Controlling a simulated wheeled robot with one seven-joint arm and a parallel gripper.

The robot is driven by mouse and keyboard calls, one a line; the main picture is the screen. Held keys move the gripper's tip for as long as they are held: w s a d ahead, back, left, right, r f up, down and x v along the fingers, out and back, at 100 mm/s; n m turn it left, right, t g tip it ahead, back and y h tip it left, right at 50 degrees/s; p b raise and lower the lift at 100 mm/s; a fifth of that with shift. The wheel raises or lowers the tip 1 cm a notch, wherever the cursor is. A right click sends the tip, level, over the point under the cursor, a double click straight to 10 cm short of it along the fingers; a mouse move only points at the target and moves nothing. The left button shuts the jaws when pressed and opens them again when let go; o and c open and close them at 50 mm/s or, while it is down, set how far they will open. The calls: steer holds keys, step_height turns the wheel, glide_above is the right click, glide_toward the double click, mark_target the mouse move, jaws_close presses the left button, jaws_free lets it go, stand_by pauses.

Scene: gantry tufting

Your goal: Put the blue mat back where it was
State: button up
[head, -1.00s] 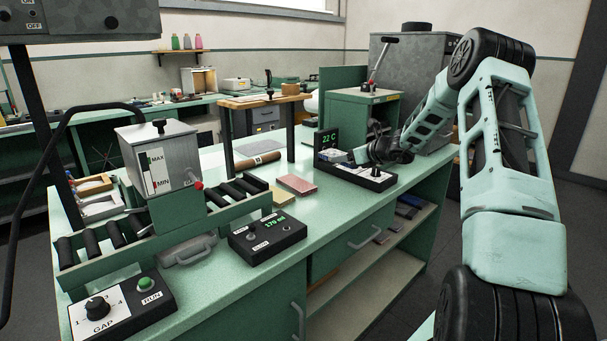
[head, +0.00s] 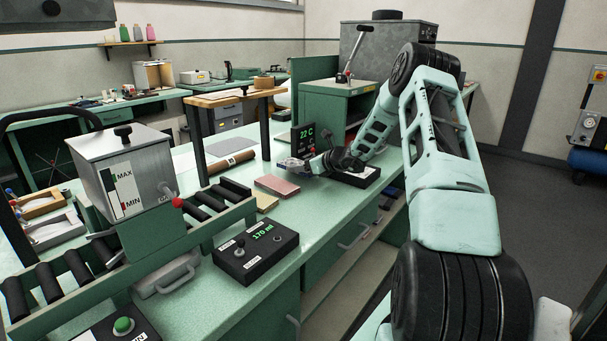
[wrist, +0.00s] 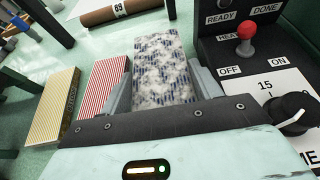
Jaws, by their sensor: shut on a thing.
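The blue mat (wrist: 160,68), a blue-and-white striped slab with mottled white and grey patches on top, is between the two fingers of my gripper (wrist: 161,82) in the wrist view. My gripper is shut on it. In the head view my gripper (head: 304,164) is low over the green bench, and the mat (head: 289,163) shows only as a small pale patch at the fingertips. I cannot tell whether it touches the bench. A red striped mat (wrist: 102,86) lies just left of it, and a yellow striped mat (wrist: 54,106) lies further left.
A black control box (wrist: 250,60) with a red-knobbed lever and a dial is close right of my gripper. A brown roll (head: 231,161) lies behind the mats, near a wooden-topped stand (head: 232,97). A control box (head: 257,250) reading 170 ml sits in front. Bare bench lies around the mats.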

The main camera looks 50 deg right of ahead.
mark_target(304, 180)
steer(key=shift+f, duration=1.55)
steer(key=shift+f, duration=0.1)
steer(key=shift+f, duration=0.1)
steer(key=o, duration=0.8)
steer(key=shift+c, duration=0.2)
steer(key=shift+r, duration=0.35)
steer(key=b+v, duration=0.1)
steer(key=v, duration=1.1)
steer(key=shift+f+b, duration=0.1)
steer(key=shift+b, duration=0.2)
